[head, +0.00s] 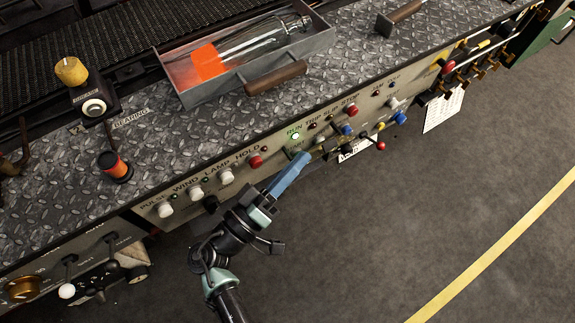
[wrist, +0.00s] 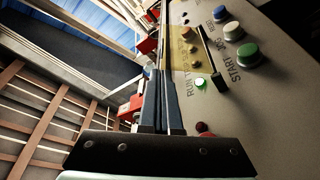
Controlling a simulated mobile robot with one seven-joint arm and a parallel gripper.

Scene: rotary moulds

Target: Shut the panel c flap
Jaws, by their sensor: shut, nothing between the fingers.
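My gripper (head: 303,159) is shut and empty, its blue fingers pointing up and right at the front control panel (head: 232,168). In the wrist view its fingers (wrist: 155,78) are together, alongside the panel face (wrist: 262,108). Whether they touch the panel is unclear. I cannot make out a marking for panel c. A thin dark plate (wrist: 208,52) stands out from the panel near the green RUN lamp (wrist: 201,84) in the wrist view; I cannot tell if it is the flap. The panel area right behind my fingertips is partly hidden in the head view.
White buttons (head: 196,194) and red buttons (head: 351,110) stick out along the panel. A red-ended lever (head: 381,146) projects to the right of my gripper. A grey tray (head: 322,43) holding a bottle sits on the deck above. The floor (head: 420,220) in front is clear.

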